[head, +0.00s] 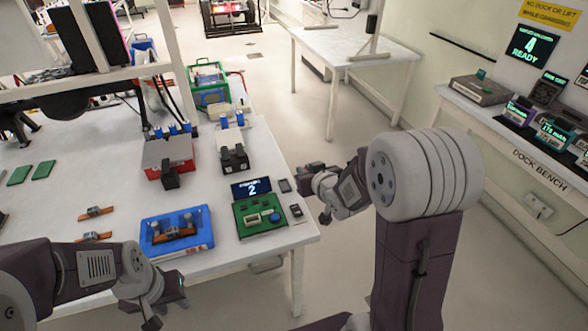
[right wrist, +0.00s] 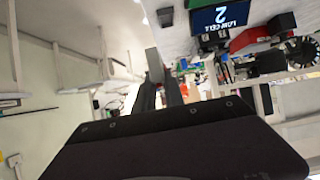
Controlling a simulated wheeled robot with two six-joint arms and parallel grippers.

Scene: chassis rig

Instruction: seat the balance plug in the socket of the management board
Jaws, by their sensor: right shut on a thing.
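The management board (head: 262,215) is a green unit near the table's right front corner. Its screen (head: 251,189) reads 2, and in the right wrist view the screen (right wrist: 220,16) also shows LOW CELL. My right gripper (head: 306,178) is just off the table's right edge, right of the board and apart from it. I cannot make out the socket. My left gripper (head: 170,301) is open and empty at the front edge, below the blue tray.
A blue tray (head: 165,224) with an orange-and-grey part stands left of the board. Two small dark blocks (head: 285,185) (head: 296,210) lie beside the board. A red-and-grey box (head: 168,156) and a white unit (head: 234,148) stand behind. Open floor lies right of the table.

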